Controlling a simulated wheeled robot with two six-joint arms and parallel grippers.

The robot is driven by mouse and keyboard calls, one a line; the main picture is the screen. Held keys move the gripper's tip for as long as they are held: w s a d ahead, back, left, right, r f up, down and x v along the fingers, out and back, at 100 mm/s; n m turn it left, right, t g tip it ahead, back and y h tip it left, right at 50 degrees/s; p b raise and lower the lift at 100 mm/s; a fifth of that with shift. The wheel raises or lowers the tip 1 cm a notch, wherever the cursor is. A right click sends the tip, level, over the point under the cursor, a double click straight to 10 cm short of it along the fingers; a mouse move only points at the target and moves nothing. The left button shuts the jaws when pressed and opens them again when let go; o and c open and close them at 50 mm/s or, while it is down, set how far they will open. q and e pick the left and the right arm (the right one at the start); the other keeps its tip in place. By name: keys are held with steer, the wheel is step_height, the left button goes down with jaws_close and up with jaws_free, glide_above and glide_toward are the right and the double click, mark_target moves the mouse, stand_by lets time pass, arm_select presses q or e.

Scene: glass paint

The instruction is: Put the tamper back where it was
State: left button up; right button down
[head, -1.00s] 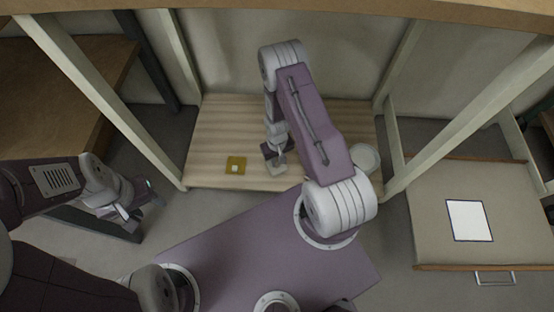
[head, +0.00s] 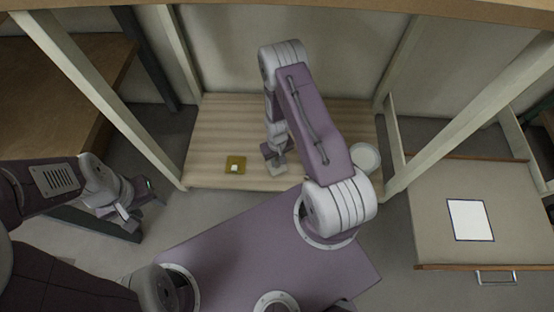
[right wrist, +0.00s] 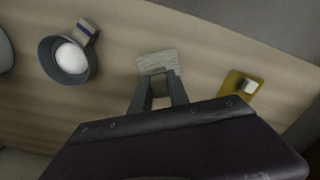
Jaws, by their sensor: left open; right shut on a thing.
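My right gripper (right wrist: 157,100) is shut on a pale grey, flat-ended block, which I take to be the tamper (right wrist: 157,64). The tamper also shows in the head view (head: 278,168), low over or on the wooden board near its front edge; I cannot tell whether it touches. The right gripper in the head view (head: 273,155) is partly hidden by its own arm. A yellow square (head: 236,165) with a small white block (head: 235,169) lies to its left. My left gripper (head: 130,213) is open and empty, left of the board.
A white bowl (head: 365,157) stands at the board's right end. Upright posts (head: 105,100) flank the board (head: 215,125).

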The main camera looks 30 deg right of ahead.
steer(key=shift+f+b, duration=0.3)
stand_by(0.5)
steer(key=c, duration=1.2)
jaws_free()
steer(key=shift+o, duration=0.2)
step_height(320, 180, up, 9)
steer(key=p, duration=0.8)
steer(key=shift+r+p, duration=0.2)
steer(key=shift+p, duration=0.2)
steer(key=shift+f, duration=0.1)
steer(key=shift+f, duration=0.1)
